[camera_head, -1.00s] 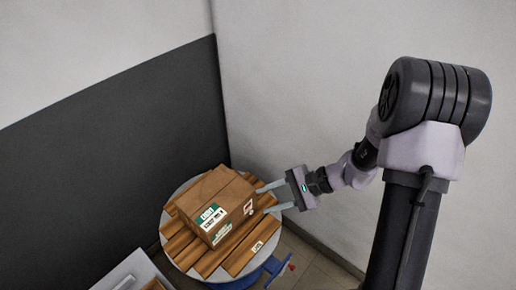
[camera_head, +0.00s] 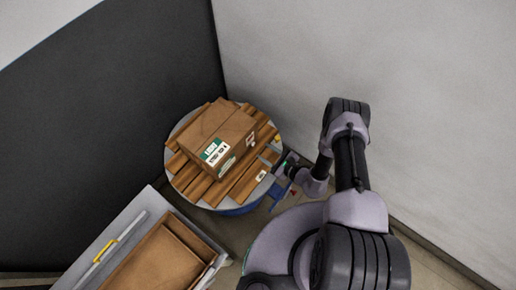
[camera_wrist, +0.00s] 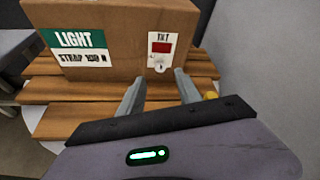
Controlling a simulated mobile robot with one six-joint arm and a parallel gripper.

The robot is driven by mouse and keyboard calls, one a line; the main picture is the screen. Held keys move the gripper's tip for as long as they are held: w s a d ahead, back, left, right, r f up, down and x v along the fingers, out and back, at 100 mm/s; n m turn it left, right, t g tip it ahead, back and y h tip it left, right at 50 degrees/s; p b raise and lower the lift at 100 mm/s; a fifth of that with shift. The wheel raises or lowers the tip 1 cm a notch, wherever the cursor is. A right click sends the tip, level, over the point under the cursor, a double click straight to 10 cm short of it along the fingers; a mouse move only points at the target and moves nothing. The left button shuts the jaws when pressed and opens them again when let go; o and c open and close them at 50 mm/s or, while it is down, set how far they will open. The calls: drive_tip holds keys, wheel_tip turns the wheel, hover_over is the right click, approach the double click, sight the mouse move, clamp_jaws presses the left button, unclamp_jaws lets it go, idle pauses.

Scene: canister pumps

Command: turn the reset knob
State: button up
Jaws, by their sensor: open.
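No part is clearly readable as the reset knob. A small yellow piece (camera_wrist: 211,95) shows just right of my right finger in the wrist view, partly cut off by my gripper's body; whether it is the knob I cannot tell. My gripper (camera_wrist: 158,82) is open and empty, its two fingers pointing at the lower front of a cardboard box (camera_wrist: 100,65). The box face carries a green "LIGHT" label (camera_wrist: 80,40) and a white tag with a red rectangle (camera_wrist: 162,48). In the head view the fingers cannot be made out clearly beside the round table.
The box lies on brown planks (camera_head: 245,182) on a round grey table (camera_head: 212,205). A blue part with a small red piece (camera_head: 293,193) is below its right edge. A grey cabinet with an open box-filled top (camera_head: 160,262) stands lower left. Walls (camera_head: 300,60) close in behind.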

sight(254, 144)
drive_tip(key=b+x, duration=0.1)
drive_tip(key=x, duration=0.4)
drive_tip(key=shift+w+a, duration=0.1)
drive_tip(key=shift+w, duration=0.05)
clamp_jaws()
